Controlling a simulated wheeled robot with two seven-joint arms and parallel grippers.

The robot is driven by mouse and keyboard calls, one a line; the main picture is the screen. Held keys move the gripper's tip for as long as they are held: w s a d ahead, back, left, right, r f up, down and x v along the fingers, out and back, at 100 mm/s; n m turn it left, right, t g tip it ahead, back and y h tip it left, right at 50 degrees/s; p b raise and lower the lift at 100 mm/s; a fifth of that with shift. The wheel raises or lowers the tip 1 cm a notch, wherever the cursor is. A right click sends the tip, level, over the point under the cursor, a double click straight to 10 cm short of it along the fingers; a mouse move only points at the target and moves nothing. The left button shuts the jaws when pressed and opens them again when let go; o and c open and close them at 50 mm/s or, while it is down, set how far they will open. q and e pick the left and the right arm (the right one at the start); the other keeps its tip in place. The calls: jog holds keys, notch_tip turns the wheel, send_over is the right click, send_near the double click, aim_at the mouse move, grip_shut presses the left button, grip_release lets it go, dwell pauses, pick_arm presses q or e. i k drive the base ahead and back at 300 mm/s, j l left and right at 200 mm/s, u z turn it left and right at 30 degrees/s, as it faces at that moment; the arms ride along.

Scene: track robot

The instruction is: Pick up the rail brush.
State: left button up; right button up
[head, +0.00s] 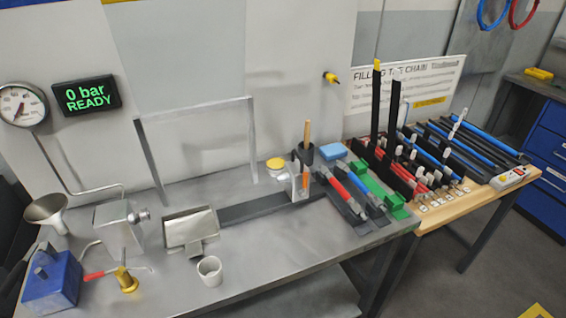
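A light wooden handle (307,133) stands upright in a dark cup (303,155) at the back of the grey metal bench. It may be the rail brush; its lower end is hidden in the cup, so I cannot see bristles. A second, orange-brown upright piece (305,180) stands in a small pale holder (299,188) just in front. Neither of my grippers shows in the head view.
A blue block (333,151), a yellow-lidded jar (275,164) and red and blue tools on a dark tray (345,197) stand close by. A white cup (209,270) is near the front edge. A wooden table (470,207) with chain parts adjoins at right.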

aim_at(307, 123)
jog(key=i+l+u, duration=0.1)
jog(key=l+u, duration=0.15)
jog(key=u, duration=0.2)
jog(key=l+u, duration=0.6)
jog(key=u, duration=0.25)
jog(key=i+l, duration=0.05)
